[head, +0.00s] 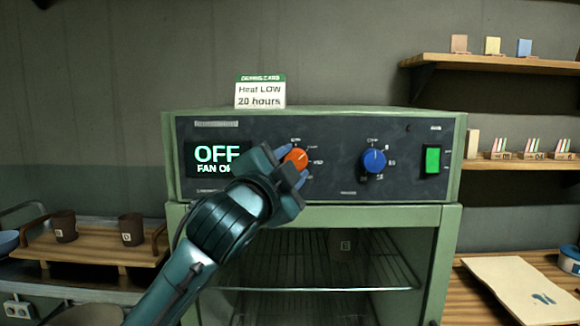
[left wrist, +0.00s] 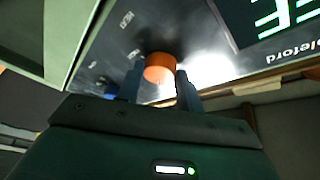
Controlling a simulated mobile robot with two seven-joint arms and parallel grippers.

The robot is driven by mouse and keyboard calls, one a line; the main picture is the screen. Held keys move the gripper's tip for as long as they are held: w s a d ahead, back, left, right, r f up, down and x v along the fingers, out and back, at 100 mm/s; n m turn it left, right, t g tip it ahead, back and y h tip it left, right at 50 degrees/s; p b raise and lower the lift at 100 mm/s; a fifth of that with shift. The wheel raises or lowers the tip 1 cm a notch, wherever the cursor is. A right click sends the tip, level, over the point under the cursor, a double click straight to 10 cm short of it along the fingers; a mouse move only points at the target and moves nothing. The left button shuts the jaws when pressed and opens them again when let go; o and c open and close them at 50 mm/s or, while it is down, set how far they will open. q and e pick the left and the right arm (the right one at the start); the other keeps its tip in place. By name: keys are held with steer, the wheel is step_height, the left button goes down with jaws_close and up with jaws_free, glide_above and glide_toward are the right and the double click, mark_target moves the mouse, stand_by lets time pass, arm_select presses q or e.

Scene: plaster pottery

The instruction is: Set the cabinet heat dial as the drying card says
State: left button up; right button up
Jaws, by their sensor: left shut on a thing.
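The drying card (head: 260,92) stands on top of the green cabinet (head: 452,222) and reads "Heat LOW 20 hours". The orange dial (head: 297,158) is on the cabinet's dark front panel, right of a display (head: 205,155) that reads "OFF" with a fan line partly covered. My left gripper (head: 292,163) is at the orange dial, shut on it. In the left wrist view the orange dial (left wrist: 159,68) sits between the two fingers (left wrist: 160,85). The marks around the dial are too small to read. My right gripper is not in view.
A blue dial (head: 374,160) and a green switch (head: 433,160) are further right on the panel. A wooden tray (head: 90,252) with two brown cups stands at left. Shelves with small blocks (head: 492,46) are at right, above a counter with a stained sheet (head: 525,290).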

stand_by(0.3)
arm_select(q)
steer(key=o, duration=1)
steer(key=b+v, duration=0.3)
steer(key=v, duration=1)
